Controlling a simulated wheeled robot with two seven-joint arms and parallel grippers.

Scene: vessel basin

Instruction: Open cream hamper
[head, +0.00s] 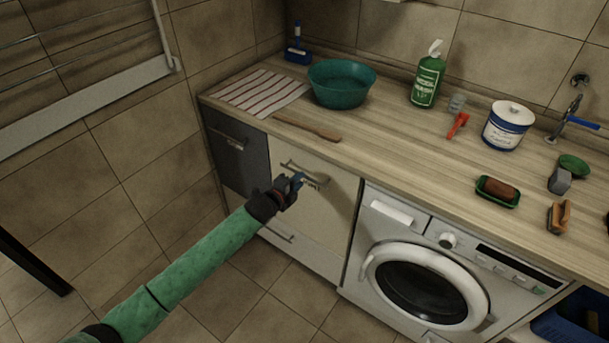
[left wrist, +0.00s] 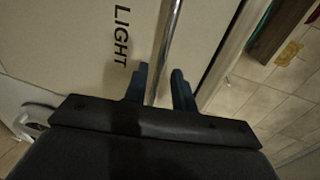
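The cream hamper (head: 325,215) is a cream front under the counter, between a dark front and the washing machine. It looks closed, its top edge just under the counter. It has a metal bar handle (head: 294,167) near its top, also seen in the left wrist view (left wrist: 172,35), beside the printed word LIGHT. My left gripper (head: 298,181) is at this handle. In the left wrist view its two blue fingers (left wrist: 160,85) stand on either side of the bar, with a gap visible, so it looks open around it. My right gripper is out of view.
A dark front (head: 238,160) with its own handle is at the left. The washing machine (head: 425,285) stands close at the right. The wooden counter (head: 385,135) above carries a teal basin (head: 341,85), a wooden paddle (head: 307,128) and a green bottle (head: 427,82). Tiled floor below is clear.

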